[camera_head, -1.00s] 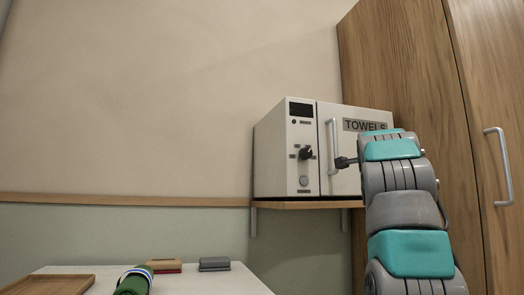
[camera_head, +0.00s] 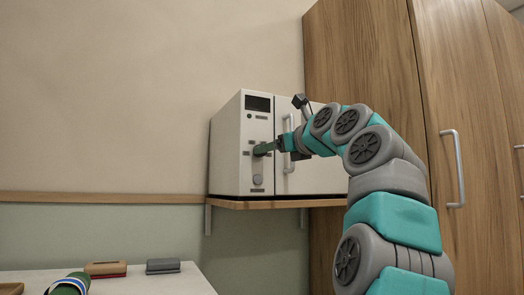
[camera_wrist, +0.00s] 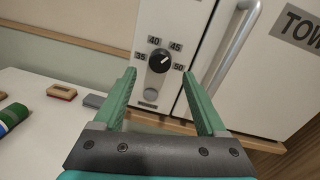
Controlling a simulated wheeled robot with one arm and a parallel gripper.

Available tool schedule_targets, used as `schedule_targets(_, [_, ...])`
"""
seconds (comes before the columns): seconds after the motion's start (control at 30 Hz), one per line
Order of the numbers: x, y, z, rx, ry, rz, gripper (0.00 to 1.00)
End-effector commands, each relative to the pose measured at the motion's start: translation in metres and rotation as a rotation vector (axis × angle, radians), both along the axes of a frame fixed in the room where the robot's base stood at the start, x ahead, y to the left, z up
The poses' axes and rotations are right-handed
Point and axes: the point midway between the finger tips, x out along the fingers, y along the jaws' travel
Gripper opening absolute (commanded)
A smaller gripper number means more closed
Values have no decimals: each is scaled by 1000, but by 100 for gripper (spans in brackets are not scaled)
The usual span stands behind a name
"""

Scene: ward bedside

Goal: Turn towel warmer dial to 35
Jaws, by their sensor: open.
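The white towel warmer (camera_head: 228,150) stands on a wall shelf. Its black dial (camera_wrist: 159,61) sits on the control panel, with labels 35, 40, 45 and 50 around it in the wrist view. The dial's white mark points up and right, toward the 45 to 50 side. My gripper (camera_head: 266,149) is open, its green fingers reaching to the panel in front of the dial. In the wrist view my gripper (camera_wrist: 159,76) has one finger on each side of the dial, apart from it. In the head view the fingers hide the dial.
The warmer's door handle (camera_wrist: 234,47) is close to the right finger. The wooden shelf (camera_head: 250,204) runs below. A wooden wardrobe (camera_head: 440,90) stands at right. A white table (camera_head: 150,283) at lower left holds small blocks and a green roll.

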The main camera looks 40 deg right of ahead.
Motion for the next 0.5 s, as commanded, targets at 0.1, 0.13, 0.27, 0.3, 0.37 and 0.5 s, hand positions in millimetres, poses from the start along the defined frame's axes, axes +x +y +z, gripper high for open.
schedule_targets(0.1, [11,-3,2,-4,-3,-3,74])
schedule_targets(0.13, [15,-4,1,-3,-2,-4,74])
schedule_targets(0.27, [27,-6,2,-3,-3,-4,74])
schedule_targets(0.3, [29,-7,3,-4,-4,-5,74])
schedule_targets(0.37, [33,-7,3,-4,-3,-5,74])
schedule_targets(0.5, [42,-8,1,-2,-1,-3,74])
